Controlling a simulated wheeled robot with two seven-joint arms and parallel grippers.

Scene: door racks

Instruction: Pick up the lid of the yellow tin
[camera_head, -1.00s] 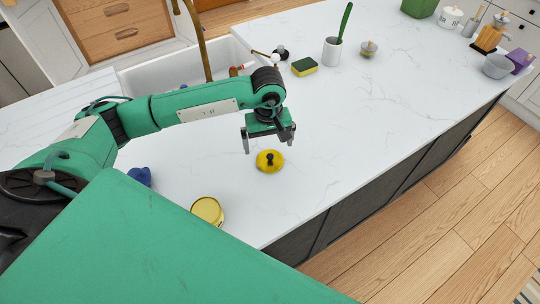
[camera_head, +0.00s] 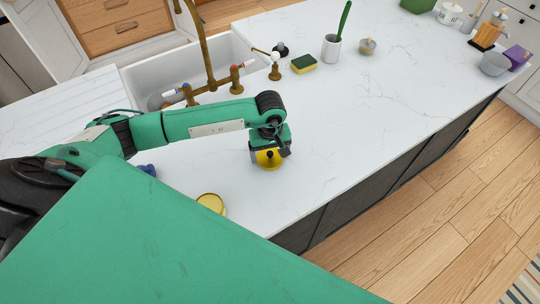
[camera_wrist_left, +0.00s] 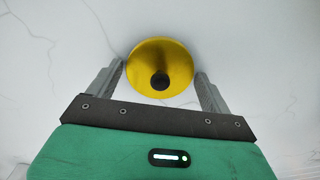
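The yellow lid (camera_head: 268,160) with a black knob lies on the white counter. It also shows in the left wrist view (camera_wrist_left: 160,55), with its black knob (camera_wrist_left: 160,81) between and just beyond the fingers. My left gripper (camera_head: 270,153) is low over the lid, fingers pointing down. In the left wrist view my left gripper (camera_wrist_left: 160,80) is open, one finger on each side of the lid; I cannot tell whether they touch its rim. The yellow tin (camera_head: 211,203) stands nearer to me on the counter, partly hidden by my green body. My right gripper is not in view.
A blue object (camera_head: 148,170) sits by my left arm. The sink (camera_head: 150,80) with a brass faucet (camera_head: 208,60) lies behind the arm. A sponge (camera_head: 304,64) and a cup (camera_head: 331,48) stand farther back. The counter right of the lid is clear.

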